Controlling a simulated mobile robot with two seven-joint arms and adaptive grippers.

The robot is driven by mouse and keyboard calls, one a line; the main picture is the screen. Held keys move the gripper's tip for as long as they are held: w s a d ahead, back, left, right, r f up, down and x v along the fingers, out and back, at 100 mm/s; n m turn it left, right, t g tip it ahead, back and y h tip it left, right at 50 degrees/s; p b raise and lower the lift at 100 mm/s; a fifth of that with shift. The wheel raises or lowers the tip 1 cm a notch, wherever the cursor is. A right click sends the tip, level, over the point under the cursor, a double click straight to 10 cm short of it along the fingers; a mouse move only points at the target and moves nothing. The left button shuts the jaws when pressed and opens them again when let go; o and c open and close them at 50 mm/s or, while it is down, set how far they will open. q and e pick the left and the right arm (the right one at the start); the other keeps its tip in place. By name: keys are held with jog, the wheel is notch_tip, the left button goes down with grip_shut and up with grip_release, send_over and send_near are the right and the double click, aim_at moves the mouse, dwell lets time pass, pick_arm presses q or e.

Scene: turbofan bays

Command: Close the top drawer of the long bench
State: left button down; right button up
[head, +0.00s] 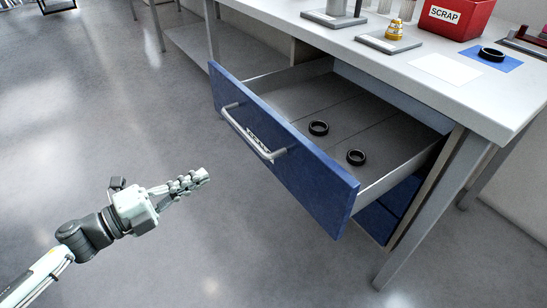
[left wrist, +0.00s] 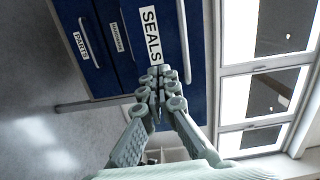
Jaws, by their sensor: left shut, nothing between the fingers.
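The top drawer's blue front (head: 290,150) stands pulled far out from the long bench (head: 480,95) in the head view. My left gripper (head: 203,176) is shut and empty, in front of the drawer and to the left of the handle, with a visible gap. In the left wrist view the gripper's fingertips (left wrist: 160,78) are together before the blue drawer front with the SEALS label (left wrist: 150,35). My right gripper is in neither view.
Closed blue lower drawers (head: 378,220) sit under the open one. A red SCRAP bin (head: 455,18), a brass part (head: 394,29) on a grey plate and a black ring (head: 491,54) on a blue mat stand on the bench top. The grey floor (head: 100,130) around my left arm is clear.

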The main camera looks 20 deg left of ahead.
pick_arm(q)
jog(key=m+h, duration=0.1)
jog(key=g, duration=0.1)
send_near(269, 151)
jog(key=p+x, duration=0.1)
jog(key=x, duration=0.5)
jog(key=shift+s+r, duration=0.1)
jog(key=shift+r, duration=0.05)
jog(key=shift+w+d, duration=0.35)
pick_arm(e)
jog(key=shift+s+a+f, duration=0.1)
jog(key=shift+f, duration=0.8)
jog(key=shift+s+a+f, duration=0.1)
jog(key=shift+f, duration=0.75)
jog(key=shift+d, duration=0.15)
